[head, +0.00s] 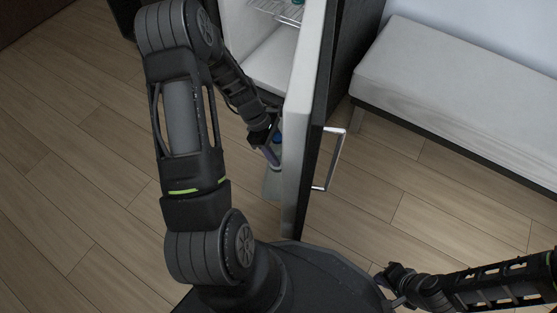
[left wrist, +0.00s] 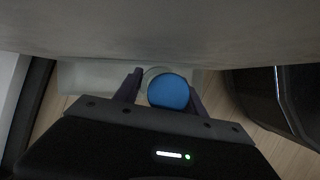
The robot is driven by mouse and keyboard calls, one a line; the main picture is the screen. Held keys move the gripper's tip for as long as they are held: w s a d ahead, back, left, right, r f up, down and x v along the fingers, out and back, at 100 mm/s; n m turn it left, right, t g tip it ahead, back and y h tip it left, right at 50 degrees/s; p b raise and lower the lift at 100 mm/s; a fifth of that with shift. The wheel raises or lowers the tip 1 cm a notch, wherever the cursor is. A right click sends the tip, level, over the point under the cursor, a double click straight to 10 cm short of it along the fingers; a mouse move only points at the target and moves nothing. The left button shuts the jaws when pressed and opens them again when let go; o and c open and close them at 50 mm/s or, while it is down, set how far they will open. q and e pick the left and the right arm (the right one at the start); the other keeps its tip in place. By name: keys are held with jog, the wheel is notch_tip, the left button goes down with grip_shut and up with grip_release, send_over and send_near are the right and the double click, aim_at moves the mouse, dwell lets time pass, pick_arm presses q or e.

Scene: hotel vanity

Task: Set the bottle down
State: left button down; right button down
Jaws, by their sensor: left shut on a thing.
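The bottle shows mainly as a round blue cap (left wrist: 168,91) in the left wrist view. In the head view a bit of blue cap (head: 277,138) shows at the inner side of the open fridge door. My left gripper (head: 270,154) is shut on the bottle, with one finger on each side below the cap in the left wrist view (left wrist: 166,94). Most of the bottle's body is hidden. A pale door shelf (head: 273,188) lies below it; I cannot tell whether the bottle touches it. My right gripper (head: 391,286) is low at the right, away from the fridge; its jaws are unclear.
The open fridge door (head: 298,120) with its metal handle (head: 333,160) stands close to the right of my left gripper. The fridge interior (head: 270,60) has a wire shelf (head: 275,10). A grey bench (head: 460,85) is at the right. The wood floor is clear at left.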

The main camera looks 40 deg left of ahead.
pick_arm(q)
notch_tip(320, 180, down, 5)
jog(key=b, duration=0.3)
jog(key=shift+r, duration=0.1)
jog(key=shift+w+d+f+b, duration=0.1)
jog(key=shift+d+f+b, duration=0.1)
jog(key=shift+b, duration=0.1)
jog(key=shift+r, duration=0.15)
jog(key=c, duration=0.7)
grip_release()
jog(key=shift+o, duration=0.2)
